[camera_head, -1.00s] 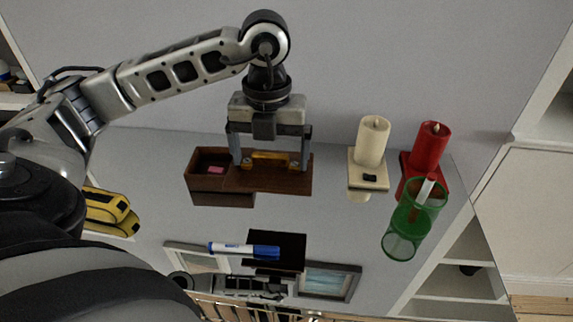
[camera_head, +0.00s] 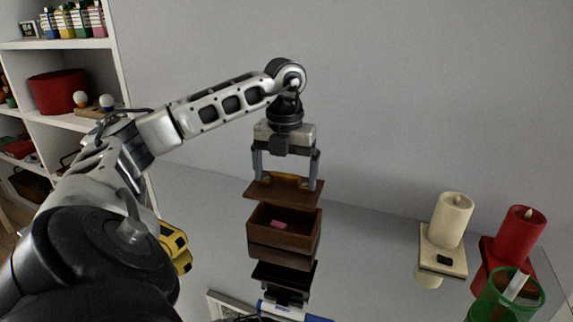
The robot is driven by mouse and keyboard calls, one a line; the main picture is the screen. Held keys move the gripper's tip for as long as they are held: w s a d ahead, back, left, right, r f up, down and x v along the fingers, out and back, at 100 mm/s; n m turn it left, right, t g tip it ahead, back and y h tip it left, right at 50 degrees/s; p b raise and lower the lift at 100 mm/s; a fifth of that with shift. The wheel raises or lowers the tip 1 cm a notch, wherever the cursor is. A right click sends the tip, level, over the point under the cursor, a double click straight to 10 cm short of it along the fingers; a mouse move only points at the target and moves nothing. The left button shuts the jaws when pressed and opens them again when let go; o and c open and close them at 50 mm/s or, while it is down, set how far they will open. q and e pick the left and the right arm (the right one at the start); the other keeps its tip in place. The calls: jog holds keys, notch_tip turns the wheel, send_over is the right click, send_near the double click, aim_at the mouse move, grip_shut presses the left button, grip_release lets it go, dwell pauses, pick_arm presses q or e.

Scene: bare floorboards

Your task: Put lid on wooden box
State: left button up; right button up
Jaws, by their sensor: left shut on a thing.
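The wooden box (camera_head: 284,242) stands open on the glossy grey surface, with a small pink item (camera_head: 278,224) inside. The brown wooden lid (camera_head: 270,192) has a yellow handle (camera_head: 287,178). My left gripper (camera_head: 286,184) points down and is shut on the lid at its handle. It holds the lid roughly level, above and toward the back of the box in the head view. The box's opening shows below the lid's front edge, and the exact gap between them is hard to tell. My right gripper is not in view.
A cream candle (camera_head: 452,220) and a red candle (camera_head: 521,235) stand on holders at the right. A green glass (camera_head: 503,298) is in front of them. A blue and white marker (camera_head: 290,312) lies in front of the box. A yellow-black object (camera_head: 175,245) lies left. Shelves (camera_head: 60,44) stand far left.

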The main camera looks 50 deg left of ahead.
aim_at(285, 184)
pick_arm(q)
jog(key=shift+f+b, duration=0.5)
jog(key=shift+b, duration=0.1)
notch_tip(285, 184, down, 3)
jog(key=shift+r+b, duration=0.2)
jog(key=shift+b, duration=0.7)
jog(key=shift+f+b, duration=0.4)
jog(key=shift+f, duration=0.3)
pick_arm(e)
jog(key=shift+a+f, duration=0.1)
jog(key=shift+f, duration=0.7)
pick_arm(q)
jog(key=shift+f+b, duration=0.55)
jog(key=shift+f, duration=0.25)
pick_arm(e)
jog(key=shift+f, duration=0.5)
pick_arm(q)
jog(key=o, duration=0.8)
jog(key=shift+o, duration=0.2)
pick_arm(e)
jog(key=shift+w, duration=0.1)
